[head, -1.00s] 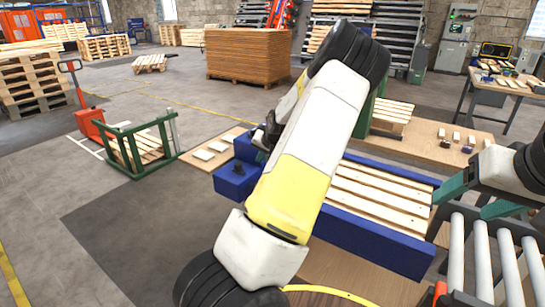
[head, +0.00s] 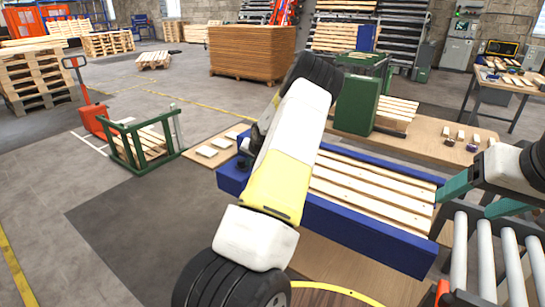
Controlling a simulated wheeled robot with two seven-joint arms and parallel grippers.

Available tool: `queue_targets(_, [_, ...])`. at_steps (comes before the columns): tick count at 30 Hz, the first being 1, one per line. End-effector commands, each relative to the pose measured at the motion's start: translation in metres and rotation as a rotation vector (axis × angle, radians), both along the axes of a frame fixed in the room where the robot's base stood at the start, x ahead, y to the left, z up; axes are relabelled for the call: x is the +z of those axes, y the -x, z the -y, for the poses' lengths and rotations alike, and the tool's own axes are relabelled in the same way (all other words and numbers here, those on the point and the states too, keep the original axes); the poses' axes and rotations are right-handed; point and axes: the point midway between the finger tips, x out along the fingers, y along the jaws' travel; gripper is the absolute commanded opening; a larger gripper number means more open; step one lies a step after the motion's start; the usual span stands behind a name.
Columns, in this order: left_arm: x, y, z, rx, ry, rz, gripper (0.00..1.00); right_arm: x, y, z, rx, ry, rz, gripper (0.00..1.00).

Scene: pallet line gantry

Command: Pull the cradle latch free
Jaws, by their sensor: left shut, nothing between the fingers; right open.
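The blue cradle (head: 370,236) holds a pallet of pale wooden slats (head: 372,190). At its left end a small dark knob (head: 243,163) sits on the blue frame; it may be the latch, but it is too small to be sure. My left arm crosses in front of the cradle and hides part of that end. My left gripper (head: 247,146) is mostly hidden behind the forearm, close to the knob; I cannot tell whether it touches. It is shut and empty. My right gripper (head: 463,204) has teal fingers spread open at the cradle's right end, with nothing held.
A green block (head: 357,104) stands behind the cradle, near small parts on a wooden bench (head: 425,146). Rollers (head: 485,262) lie at the lower right. A green frame (head: 146,144) and a red pallet jack (head: 98,120) stand left. The floor at lower left is clear.

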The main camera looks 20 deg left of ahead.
Motion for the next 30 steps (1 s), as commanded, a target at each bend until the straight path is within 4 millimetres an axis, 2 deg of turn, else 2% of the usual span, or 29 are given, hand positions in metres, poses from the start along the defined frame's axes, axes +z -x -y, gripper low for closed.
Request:
queue_targets(6, [0.000, 0.000, -0.003, 0.001, -0.001, 0.000, 0.00, 0.000, 0.000, 0.000, 0.000, 0.000, 0.000, 0.69])
queue_targets(12, [0.000, -0.006, -0.033, 0.003, -0.001, 0.001, 0.00, 0.000, 0.000, 0.000, 0.000, 0.000, 0.000, 0.69])
queue_targets(15, [0.000, -0.007, -0.041, 0.002, 0.000, 0.001, 0.00, 0.000, 0.000, 0.000, 0.000, 0.000, 0.000, 0.69])
queue_targets(30, [0.001, -0.007, -0.042, 0.003, -0.004, 0.003, 0.00, 0.000, 0.000, 0.000, 0.000, 0.000, 0.000, 0.69])
